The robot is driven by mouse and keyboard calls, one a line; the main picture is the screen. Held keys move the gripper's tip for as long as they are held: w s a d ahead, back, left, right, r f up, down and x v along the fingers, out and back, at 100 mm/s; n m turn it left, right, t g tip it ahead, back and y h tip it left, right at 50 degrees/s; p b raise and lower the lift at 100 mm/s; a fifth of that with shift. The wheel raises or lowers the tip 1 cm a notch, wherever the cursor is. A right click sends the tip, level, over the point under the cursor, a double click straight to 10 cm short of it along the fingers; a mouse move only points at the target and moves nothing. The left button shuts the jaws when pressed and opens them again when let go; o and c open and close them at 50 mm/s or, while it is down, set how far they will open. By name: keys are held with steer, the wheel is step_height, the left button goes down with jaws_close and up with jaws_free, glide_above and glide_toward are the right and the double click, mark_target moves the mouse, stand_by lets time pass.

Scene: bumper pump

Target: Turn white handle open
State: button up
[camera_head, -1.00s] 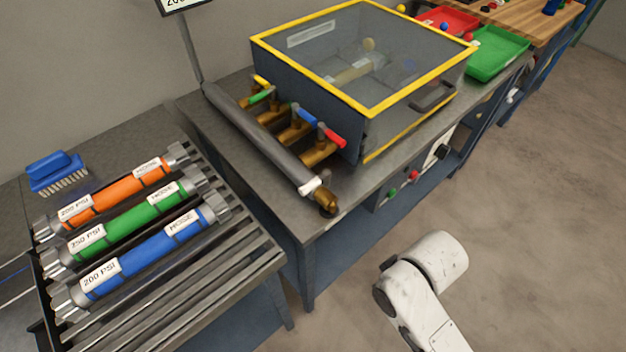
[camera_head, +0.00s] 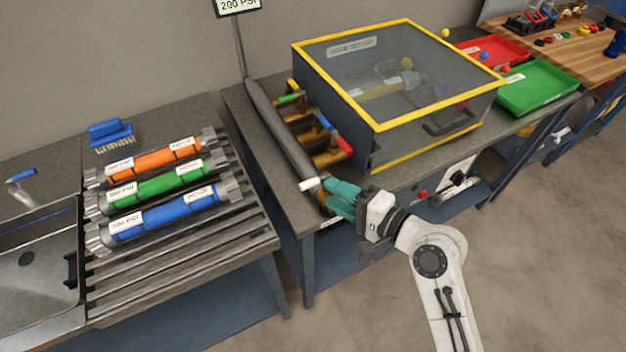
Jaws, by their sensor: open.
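The white handle (camera_head: 308,184) sits at the near end of the thick grey pipe (camera_head: 280,135), close to the table's front edge. My gripper (camera_head: 330,194) has teal fingers and reaches in from the right. Its fingertips are at or just beside the white handle; I cannot tell whether they touch it. The fingers are open. The brass fitting below the handle is partly hidden behind the fingers.
Red, blue, green and yellow handled valves (camera_head: 318,125) stand between the pipe and the yellow-framed box (camera_head: 400,75). Hoses in orange, green and blue (camera_head: 165,210) lie on the left rack. Red (camera_head: 490,50) and green (camera_head: 535,88) trays stand at the back right.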

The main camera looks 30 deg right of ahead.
mark_target(314, 185)
steer(key=p+x, duration=0.1)
steer(key=x, duration=0.6)
jaws_close()
stand_by(0.3)
steer(key=shift+f, duration=0.1)
